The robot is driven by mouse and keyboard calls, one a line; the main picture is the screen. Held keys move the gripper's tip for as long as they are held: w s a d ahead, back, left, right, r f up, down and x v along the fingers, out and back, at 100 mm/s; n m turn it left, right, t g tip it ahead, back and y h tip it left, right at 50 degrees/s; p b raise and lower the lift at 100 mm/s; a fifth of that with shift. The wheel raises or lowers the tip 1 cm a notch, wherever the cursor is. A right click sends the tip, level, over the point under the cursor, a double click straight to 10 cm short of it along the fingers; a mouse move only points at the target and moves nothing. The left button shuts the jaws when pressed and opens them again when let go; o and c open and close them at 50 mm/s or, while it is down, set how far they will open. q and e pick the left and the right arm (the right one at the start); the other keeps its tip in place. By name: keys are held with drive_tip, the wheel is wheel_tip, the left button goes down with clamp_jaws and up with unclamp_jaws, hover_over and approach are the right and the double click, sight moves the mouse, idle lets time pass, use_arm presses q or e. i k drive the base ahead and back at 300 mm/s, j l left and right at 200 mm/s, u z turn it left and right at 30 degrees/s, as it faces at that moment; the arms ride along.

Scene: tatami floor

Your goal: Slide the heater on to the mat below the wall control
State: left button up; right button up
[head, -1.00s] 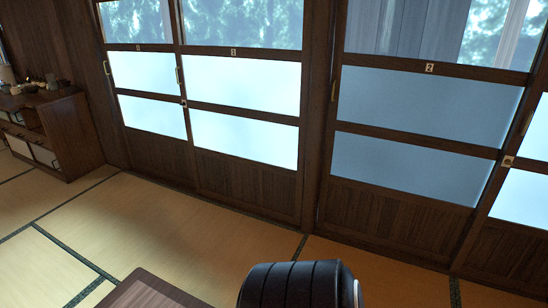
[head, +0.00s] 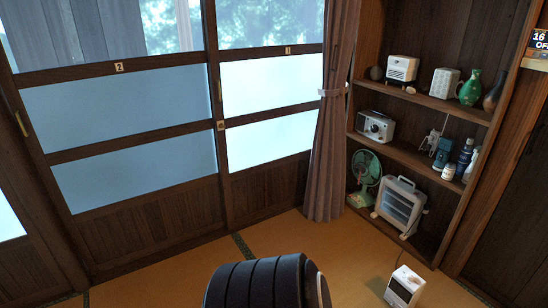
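A pale grey heater-like appliance (head: 400,205) with horizontal bars across its front stands upright in the bottom of the wooden shelf unit at the right. A small white box-shaped appliance (head: 404,287) with a dark front panel stands on the tatami nearer to me; I cannot tell which of the two the task means. A dark panel (head: 540,40) with "16" and "OF" readable is on the wall at the top right, cut by the picture edge; it may be the wall control. No mat shows.
A green fan (head: 366,178) stands beside the grey appliance. Shelves (head: 425,105) above hold a radio, vases and bottles. A curtain (head: 329,120) hangs left of them by the sliding doors (head: 140,150).

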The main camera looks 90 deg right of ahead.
sight(406, 293)
drive_tip(key=z, duration=4)
drive_tip(key=i+j, duration=0.3)
drive_tip(key=i, duration=0.25)
drive_tip(key=i+j+z, duration=0.15)
drive_tip(key=i+j, duration=0.15)
drive_tip(key=i, duration=0.25)
